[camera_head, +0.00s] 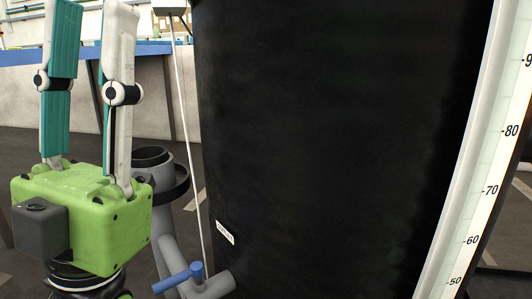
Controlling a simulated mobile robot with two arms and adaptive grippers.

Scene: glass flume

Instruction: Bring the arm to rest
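My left gripper (93,22) stands upright at the left of the head view, with a green body and two pale fingers with teal pads. Its fingers are apart with nothing visible between them; one fingertip runs out of the top of the picture. It appears in front of a grey pipe and is apart from the large black tank-like body to its right. My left arm comes in from below and is mostly cut off. My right gripper is not in view.
A large black tank-like body (320,140) fills the middle. A pale scale strip (495,165) with numbers runs along the right. A grey pipe (212,288) with a blue valve handle (178,278) is low, beside the gripper. A blue-edged bench (20,57) stands behind at left.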

